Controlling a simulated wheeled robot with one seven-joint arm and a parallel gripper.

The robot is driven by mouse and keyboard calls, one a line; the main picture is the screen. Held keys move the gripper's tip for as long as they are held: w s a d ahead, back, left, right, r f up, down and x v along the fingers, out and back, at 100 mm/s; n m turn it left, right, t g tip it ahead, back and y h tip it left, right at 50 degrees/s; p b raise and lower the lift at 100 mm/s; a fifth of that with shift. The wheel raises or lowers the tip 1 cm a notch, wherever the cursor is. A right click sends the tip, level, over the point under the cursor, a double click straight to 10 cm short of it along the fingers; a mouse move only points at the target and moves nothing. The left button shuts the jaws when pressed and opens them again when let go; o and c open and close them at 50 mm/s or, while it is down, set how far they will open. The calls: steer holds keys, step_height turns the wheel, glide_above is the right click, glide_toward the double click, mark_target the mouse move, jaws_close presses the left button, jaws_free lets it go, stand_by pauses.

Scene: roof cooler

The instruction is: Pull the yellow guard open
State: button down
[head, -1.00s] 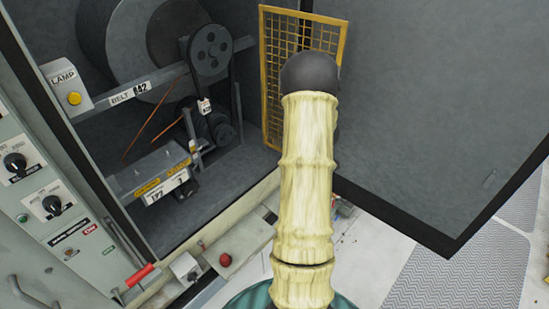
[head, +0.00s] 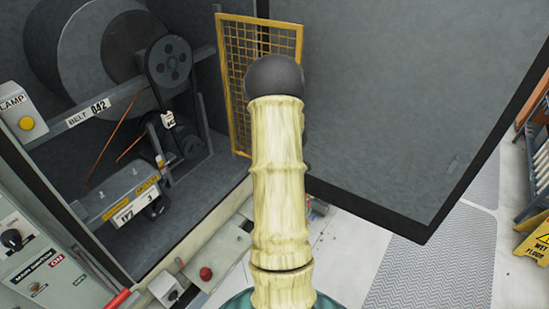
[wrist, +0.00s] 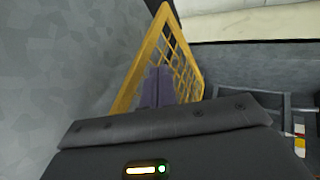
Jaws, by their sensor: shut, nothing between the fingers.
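The yellow guard (head: 232,82) is a mesh panel in a yellow frame. In the head view it stands upright at the right side of the machine opening, angled out and partly hidden behind my arm. In the wrist view the guard (wrist: 143,62) rises just ahead of my gripper. My gripper (wrist: 157,78) shows there as purple fingers, shut and empty, close beside the guard's mesh. Whether they touch it I cannot tell. In the head view my gripper is hidden behind my pale arm.
A large grey door panel (head: 400,110) stands open to the right. Inside the opening are a belt and pulleys (head: 170,65) and a labelled box (head: 125,195). A control panel (head: 30,255) is at lower left. A yellow wet-floor sign (head: 535,240) stands at far right.

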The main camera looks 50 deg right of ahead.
steer(key=a+f+v, duration=0.1)
steer(key=v, duration=1)
steer(key=shift+s+a, duration=0.25)
steer(key=shift+s, duration=0.2)
steer(key=w+a+y+b, duration=0.2)
steer(key=w+a+b, duration=0.15)
steer(key=a, duration=1.45)
steer(key=s+a+f+g+y+b, duration=0.1)
steer(key=s+a, duration=0.3)
steer(key=a, duration=0.6)
steer(key=s+a+f+g+y, duration=0.1)
steer(key=s+a, duration=0.3)
steer(key=a, duration=0.7)
steer(key=shift+f+g+y+b, duration=0.4)
steer(key=shift+f+y, duration=0.1)
steer(key=shift+f, duration=0.2)
